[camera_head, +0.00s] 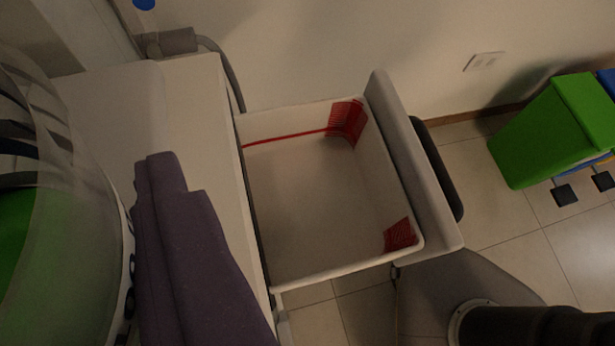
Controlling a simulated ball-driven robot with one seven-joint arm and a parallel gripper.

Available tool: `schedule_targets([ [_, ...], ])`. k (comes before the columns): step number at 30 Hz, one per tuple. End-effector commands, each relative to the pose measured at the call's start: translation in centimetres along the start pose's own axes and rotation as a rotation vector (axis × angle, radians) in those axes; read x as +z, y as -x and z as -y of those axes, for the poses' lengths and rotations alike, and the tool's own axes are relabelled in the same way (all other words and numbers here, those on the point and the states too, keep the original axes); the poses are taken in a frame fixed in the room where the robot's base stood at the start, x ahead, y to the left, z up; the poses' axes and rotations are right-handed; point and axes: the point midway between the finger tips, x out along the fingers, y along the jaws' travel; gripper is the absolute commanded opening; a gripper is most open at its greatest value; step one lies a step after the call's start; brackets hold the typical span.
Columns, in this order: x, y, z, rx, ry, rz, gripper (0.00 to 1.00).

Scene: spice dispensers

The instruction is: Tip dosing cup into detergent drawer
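An open white drawer (322,197) fills the middle of the view, pulled out to the right from a white cabinet (200,105). A large clear rounded vessel (70,160) with green inside is cut off by the left edge. I cannot tell whether it is the dosing cup. No other cup shows. I cannot make out my gripper's fingers anywhere in the view.
A dark purple block-like thing (190,250) lies between the clear vessel and the drawer. A green bin (550,130) stands at the right by the wall. Tiled floor (545,215) is open right of the drawer. A grey hose (230,75) runs behind the cabinet.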

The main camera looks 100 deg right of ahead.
Motion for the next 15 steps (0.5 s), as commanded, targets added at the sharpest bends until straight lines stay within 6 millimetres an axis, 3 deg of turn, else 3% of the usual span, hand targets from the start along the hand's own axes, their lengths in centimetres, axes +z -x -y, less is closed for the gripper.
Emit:
schedule_targets([
  [15,-0.4,-0.7,-1.8,-0.104,-0.221,0.084,0.36],
])
